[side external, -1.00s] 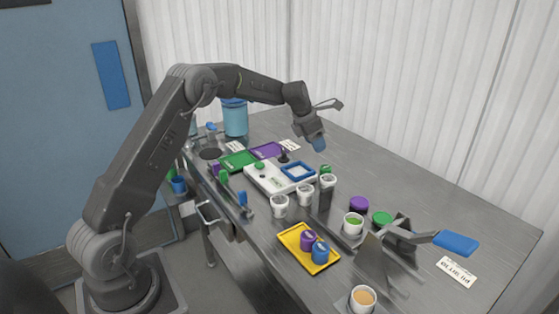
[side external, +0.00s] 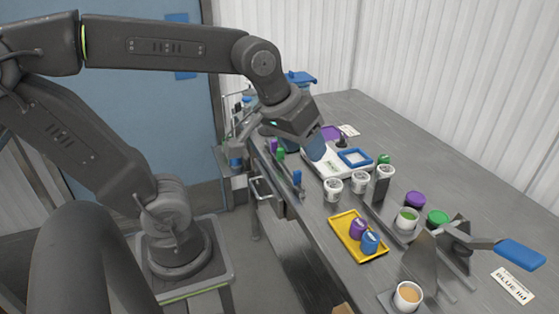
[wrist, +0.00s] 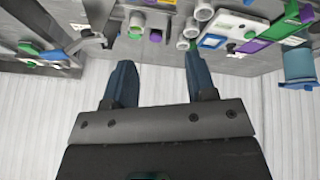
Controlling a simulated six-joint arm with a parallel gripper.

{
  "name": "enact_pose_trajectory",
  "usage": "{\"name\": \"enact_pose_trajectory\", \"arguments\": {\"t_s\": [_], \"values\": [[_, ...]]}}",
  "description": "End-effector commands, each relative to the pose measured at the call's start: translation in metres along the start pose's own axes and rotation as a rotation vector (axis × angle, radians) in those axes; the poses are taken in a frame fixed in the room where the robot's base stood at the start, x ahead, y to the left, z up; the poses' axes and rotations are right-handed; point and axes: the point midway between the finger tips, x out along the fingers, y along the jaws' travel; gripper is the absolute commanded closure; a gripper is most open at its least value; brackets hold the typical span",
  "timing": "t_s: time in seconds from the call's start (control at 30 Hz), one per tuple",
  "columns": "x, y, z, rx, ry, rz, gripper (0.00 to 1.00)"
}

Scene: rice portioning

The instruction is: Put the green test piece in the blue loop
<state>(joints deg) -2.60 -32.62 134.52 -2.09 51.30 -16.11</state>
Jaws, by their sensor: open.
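The blue loop (side external: 355,151) is a square blue outline on a white board (side external: 325,164) at the middle of the table. It also shows at the upper right of the wrist view (wrist: 212,41). My gripper (side external: 315,147) is in front of the board's left part in the side view, fingers pointing down; its height is unclear. In the wrist view its blue fingers (wrist: 160,72) are apart with nothing between them. My gripper hides part of the board.
White jars (side external: 333,188) stand in front of the board. A yellow tray (side external: 343,242) holds purple and blue pieces. Purple (side external: 415,200) and green (side external: 437,217) lids lie at the right, near a blue-handled tool (side external: 519,253).

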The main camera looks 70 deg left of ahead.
Motion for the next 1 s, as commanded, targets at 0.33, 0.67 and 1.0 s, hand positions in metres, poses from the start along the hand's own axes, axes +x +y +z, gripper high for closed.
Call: {"name": "enact_pose_trajectory", "arguments": {"t_s": [0.33, 0.67, 1.0], "values": [[-0.001, -0.011, 0.052, 0.35, 0.024, -0.004, 0.33], [-0.001, -0.011, 0.051, 0.346, 0.024, -0.004, 0.29], [0.005, 0.0, -0.028, 0.28, 0.005, -0.04, 0.29]]}}
